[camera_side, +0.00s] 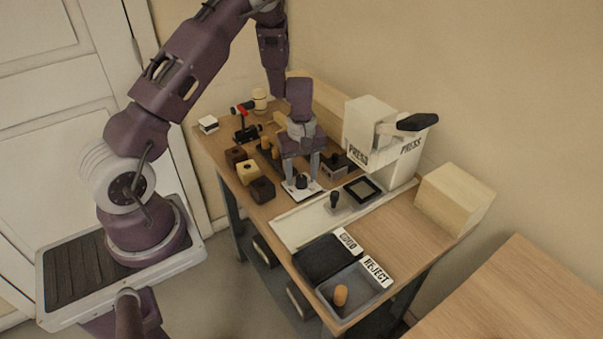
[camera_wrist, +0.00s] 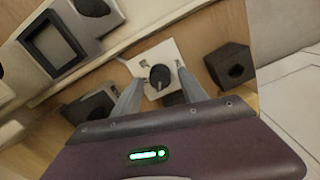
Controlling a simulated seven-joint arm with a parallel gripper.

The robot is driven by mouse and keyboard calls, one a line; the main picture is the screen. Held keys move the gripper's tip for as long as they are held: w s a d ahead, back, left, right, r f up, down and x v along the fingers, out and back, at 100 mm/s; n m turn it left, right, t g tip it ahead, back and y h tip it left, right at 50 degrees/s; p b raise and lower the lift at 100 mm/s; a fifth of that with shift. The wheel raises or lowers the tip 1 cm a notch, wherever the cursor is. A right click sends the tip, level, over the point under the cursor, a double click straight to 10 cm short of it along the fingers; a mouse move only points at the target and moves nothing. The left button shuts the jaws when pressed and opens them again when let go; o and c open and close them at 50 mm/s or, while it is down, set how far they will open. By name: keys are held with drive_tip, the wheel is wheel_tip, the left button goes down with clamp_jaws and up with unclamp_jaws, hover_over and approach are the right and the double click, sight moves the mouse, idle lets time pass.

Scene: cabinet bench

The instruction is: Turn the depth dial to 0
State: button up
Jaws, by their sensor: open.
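The depth dial (camera_wrist: 160,77) is a round black knob with a light pointer line, on a white square plate (camera_wrist: 138,64). In the wrist view it lies between my two open fingertips. In the side view the dial (camera_side: 301,181) sits on its plate near the middle of the bench, with my gripper (camera_side: 301,178) pointing down over it, one finger on each side. I cannot tell whether the fingers touch the knob. The marks on the plate are too small to read.
Dark blocks (camera_side: 262,189) stand left of the dial. The press (camera_side: 372,130) stands behind right, with a pale rail (camera_side: 300,226) in front. The GOOD tray (camera_side: 325,258) and REJECT tray (camera_side: 375,293) are at the front; the latter holds an orange peg (camera_side: 340,295).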

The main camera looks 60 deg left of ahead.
sight(301, 177)
wheel_tip(301, 177, up, 7)
drive_tip(key=shift+r, duration=0.1)
idle(0.3)
drive_tip(key=s+d+r+m+t, duration=0.1)
drive_tip(key=s+d+r+m, duration=0.25)
drive_tip(key=r, duration=0.25)
drive_tip(key=s+d+r+m+t+h, duration=0.1)
drive_tip(key=s+d+r+m, duration=0.1)
drive_tip(key=d+r, duration=0.35)
drive_tip(key=s+d+r+m+t, duration=0.1)
drive_tip(key=s+d+r+m, duration=0.2)
drive_tip(key=r, duration=0.5)
drive_tip(key=s+d+r+m+t, duration=0.1)
drive_tip(key=s+r+m, duration=0.1)
drive_tip(key=s, duration=0.5)
drive_tip(key=s+d+r+m+t+y, duration=0.1)
drive_tip(key=s+d+m, duration=0.1)
drive_tip(key=s+m, duration=0.2)
drive_tip(key=s, duration=0.3)
drive_tip(key=shift+s+r+m+t, duration=0.25)
drive_tip(key=shift+r+m+t, duration=0.05)
drive_tip(key=shift+r+m, duration=0.1)
